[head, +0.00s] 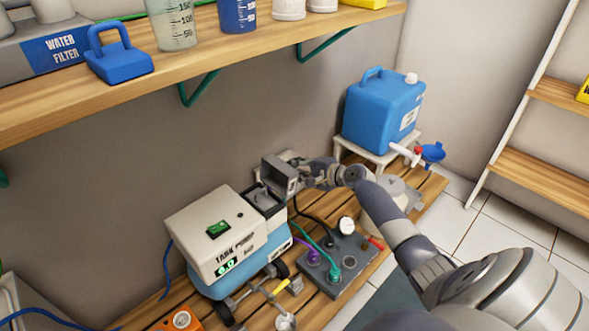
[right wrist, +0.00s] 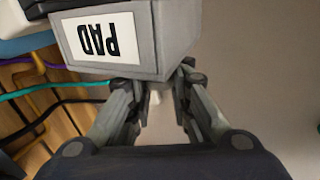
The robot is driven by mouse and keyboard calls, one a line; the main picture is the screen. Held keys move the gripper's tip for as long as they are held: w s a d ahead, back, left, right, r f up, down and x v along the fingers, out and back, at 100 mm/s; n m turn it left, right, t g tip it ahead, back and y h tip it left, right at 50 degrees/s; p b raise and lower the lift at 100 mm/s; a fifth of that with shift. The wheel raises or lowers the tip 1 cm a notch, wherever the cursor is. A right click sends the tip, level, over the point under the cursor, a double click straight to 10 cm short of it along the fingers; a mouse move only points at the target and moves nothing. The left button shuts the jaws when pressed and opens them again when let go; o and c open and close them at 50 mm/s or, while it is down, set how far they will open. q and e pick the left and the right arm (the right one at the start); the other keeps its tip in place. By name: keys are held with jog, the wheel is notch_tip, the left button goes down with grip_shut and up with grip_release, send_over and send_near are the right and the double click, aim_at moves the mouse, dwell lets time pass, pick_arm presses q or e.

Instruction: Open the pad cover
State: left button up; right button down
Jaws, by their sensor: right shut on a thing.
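The pad cover (head: 279,174) is a grey boxy lid at the right end of the white tank pump unit (head: 212,232). It appears raised and tilted above a dark-rimmed compartment (head: 262,201). In the right wrist view the cover (right wrist: 165,40) shows a white label reading PAD, upside down. My right gripper (head: 303,175) comes in from the right and is shut on the cover's edge. In the right wrist view its fingertips (right wrist: 158,78) meet at the cover's lower edge; the exact contact is partly hidden. My left gripper is not in view.
A grey panel (head: 345,262) with hoses and a gauge sits in front of the cover on the wooden slatted bench (head: 262,310). A blue canister (head: 382,112) stands on a white stool behind my right arm. A wooden shelf (head: 210,55) hangs above.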

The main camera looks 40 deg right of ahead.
jog(key=shift+s+d+f, duration=0.1)
jog(key=shift+s+f, duration=0.05)
jog(key=shift+f, duration=0.1)
jog(key=c, duration=1.5)
grip_release()
jog(key=shift+d+r, duration=0.1)
jog(key=shift+r, duration=0.1)
jog(key=v, duration=1.2)
